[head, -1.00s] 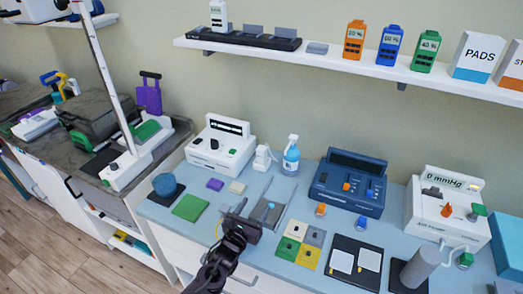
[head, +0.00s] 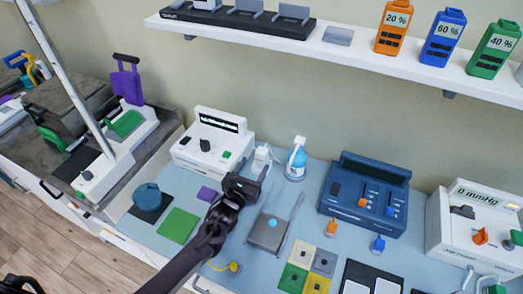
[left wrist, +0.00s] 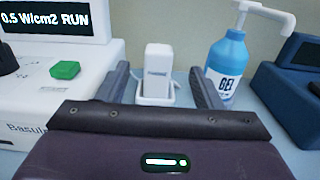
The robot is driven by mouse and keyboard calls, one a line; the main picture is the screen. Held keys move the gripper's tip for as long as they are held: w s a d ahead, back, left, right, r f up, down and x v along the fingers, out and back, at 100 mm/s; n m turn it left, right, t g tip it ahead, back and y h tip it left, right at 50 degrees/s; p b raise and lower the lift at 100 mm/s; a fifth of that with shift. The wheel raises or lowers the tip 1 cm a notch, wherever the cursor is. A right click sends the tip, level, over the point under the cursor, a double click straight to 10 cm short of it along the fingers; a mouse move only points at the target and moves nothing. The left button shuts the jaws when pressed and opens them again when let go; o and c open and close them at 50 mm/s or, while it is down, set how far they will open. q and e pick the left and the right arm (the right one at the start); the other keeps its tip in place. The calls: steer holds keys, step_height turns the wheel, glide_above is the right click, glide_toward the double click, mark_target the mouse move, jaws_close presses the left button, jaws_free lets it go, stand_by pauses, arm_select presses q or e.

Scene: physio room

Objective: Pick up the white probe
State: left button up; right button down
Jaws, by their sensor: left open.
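The white probe (head: 261,155) stands upright in a small white holder on the blue worktop, between the white device and the blue bottle. In the left wrist view the probe (left wrist: 158,62) is in the middle, with its lower end in the holder (left wrist: 157,97). My left gripper (head: 252,181) is open and empty, just in front of the probe. In the left wrist view its two fingers (left wrist: 160,88) point forward, one on each side of the probe, which appears beyond them.
The white device (head: 212,142) is close on the left, its display reading "0.5 W/cm2 RUN". The blue GEL pump bottle (head: 296,162) is close on the right. A blue device (head: 364,196) stands farther right. A grey tray (head: 268,232) lies in front, and a shelf (head: 340,55) hangs above.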

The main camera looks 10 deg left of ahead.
mark_target(259, 154)
arm_select(q)
steer(key=shift+w+f, duration=0.1)
steer(key=shift+w, duration=0.2)
steer(key=shift+w+d+b, duration=0.15)
steer(key=shift+w+b, duration=0.2)
steer(key=shift+b, duration=0.2)
steer(key=shift+w+d+b, duration=0.2)
steer(key=shift+w+b, duration=0.4)
steer(key=shift+w, duration=0.2)
steer(key=w, duration=0.1)
steer(key=w+b, duration=0.2)
steer(key=shift+w+d, duration=0.25)
steer(key=shift+w, duration=0.15)
steer(key=shift+w+d+r+b, duration=0.1)
steer(key=shift+w+r+b, duration=0.1)
steer(key=shift+w+b, duration=0.25)
steer(key=shift+r, duration=0.15)
arm_select(e)
steer(key=f, duration=0.5)
steer(key=shift+s+d, duration=0.2)
arm_select(q)
steer(key=c, duration=0.9)
steer(key=shift+c, duration=0.8)
arm_select(e)
steer(key=shift+a, duration=0.2)
